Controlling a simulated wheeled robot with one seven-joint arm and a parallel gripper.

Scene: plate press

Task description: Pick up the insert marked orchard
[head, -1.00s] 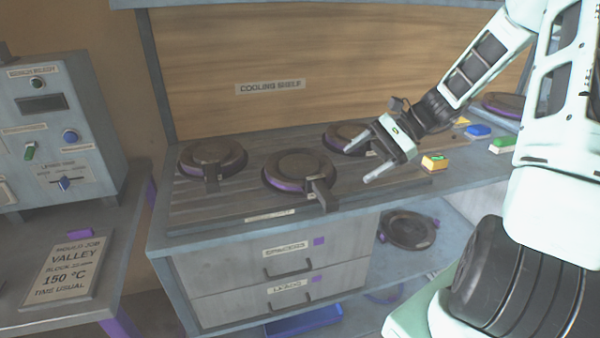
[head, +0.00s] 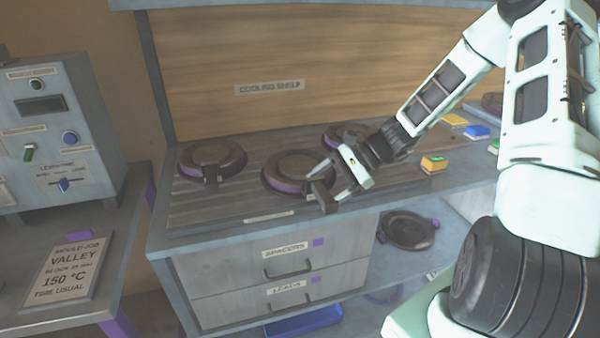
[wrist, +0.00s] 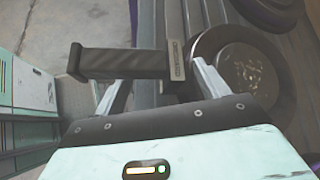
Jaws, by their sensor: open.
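Three round dark inserts sit on the ribbed cooling shelf: a left one (head: 212,160), a middle one (head: 295,165) with a purple rim, and a back one (head: 345,134). No orchard mark can be read on any of them. My gripper (head: 324,186) is open at the front handle of the middle insert, one finger on either side of it in the head view. In the wrist view the dark bar handle (wrist: 120,63) lies just ahead of and between my fingertips, with a small label plate (wrist: 177,60) too small to read. Contact cannot be told.
A yellow block (head: 434,163) and a blue block (head: 477,131) stand to the right. Another round dark piece (head: 408,230) lies on the lower shelf. A control box (head: 60,125) and a sign reading VALLEY (head: 68,265) are at left. Drawers (head: 285,265) are below.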

